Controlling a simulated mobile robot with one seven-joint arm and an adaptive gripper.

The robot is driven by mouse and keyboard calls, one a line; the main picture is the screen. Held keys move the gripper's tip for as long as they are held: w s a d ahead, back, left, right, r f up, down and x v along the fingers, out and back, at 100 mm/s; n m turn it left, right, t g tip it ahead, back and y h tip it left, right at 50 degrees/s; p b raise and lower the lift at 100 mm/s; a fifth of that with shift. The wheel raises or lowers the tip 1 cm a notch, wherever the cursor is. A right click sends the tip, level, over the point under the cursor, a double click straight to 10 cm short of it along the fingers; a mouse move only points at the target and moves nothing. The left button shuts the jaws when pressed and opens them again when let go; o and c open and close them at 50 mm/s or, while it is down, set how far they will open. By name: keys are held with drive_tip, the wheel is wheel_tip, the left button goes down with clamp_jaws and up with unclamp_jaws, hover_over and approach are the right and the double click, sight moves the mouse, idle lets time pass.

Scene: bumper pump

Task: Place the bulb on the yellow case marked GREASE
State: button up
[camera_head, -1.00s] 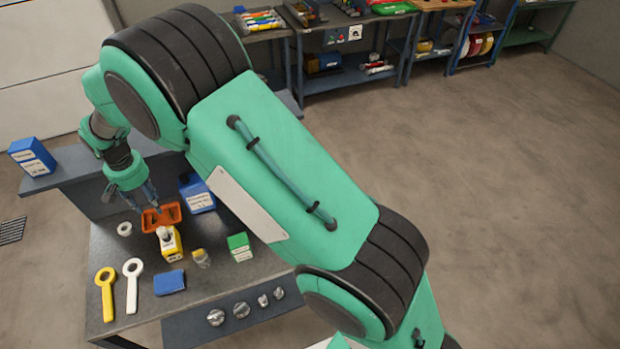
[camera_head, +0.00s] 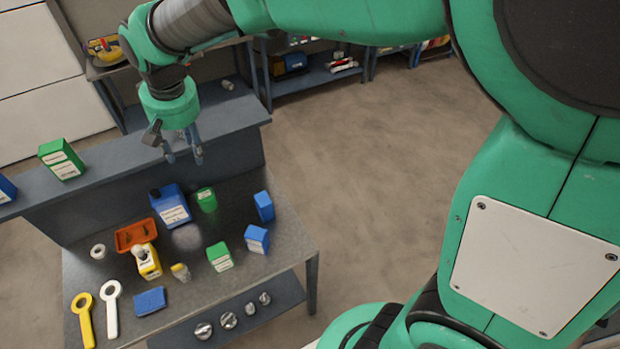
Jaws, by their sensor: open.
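The yellow case (camera_head: 151,266) stands upright on the grey workbench, just in front of the orange tray; its label is too small to read. A whitish rounded thing, which looks like the bulb (camera_head: 141,251), rests on top of the case. My gripper (camera_head: 184,158) is open with nothing between its fingers. It points down, above and to the right of the case, near the raised back shelf and well clear of the bulb.
Near the case are the orange tray (camera_head: 136,235), a blue jug (camera_head: 171,207), a small yellow-and-grey item (camera_head: 181,272) and a green box (camera_head: 220,257). Blue boxes (camera_head: 257,239) stand right. White (camera_head: 112,307) and yellow (camera_head: 83,318) ring-ended tools lie front left. The bench's right front is clear.

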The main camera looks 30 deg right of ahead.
drive_tip(key=s+d+r+t, duration=0.2)
drive_tip(key=s+d+r, duration=0.4)
drive_tip(key=s+d, duration=0.85)
drive_tip(key=s, duration=0.4)
drive_tip(key=s+d+f+m+t, duration=0.1)
drive_tip(key=s+d, duration=0.3)
drive_tip(key=s, duration=0.4)
drive_tip(key=shift+d+f+h, duration=0.2)
drive_tip(key=shift+f+h, duration=0.05)
drive_tip(key=shift+h, duration=0.15)
drive_tip(key=shift+f, duration=0.1)
wheel_tip(320, 180, down, 13)
drive_tip(key=b, duration=1.3)
drive_tip(key=shift+f+b, duration=0.15)
drive_tip(key=shift+b, duration=0.15)
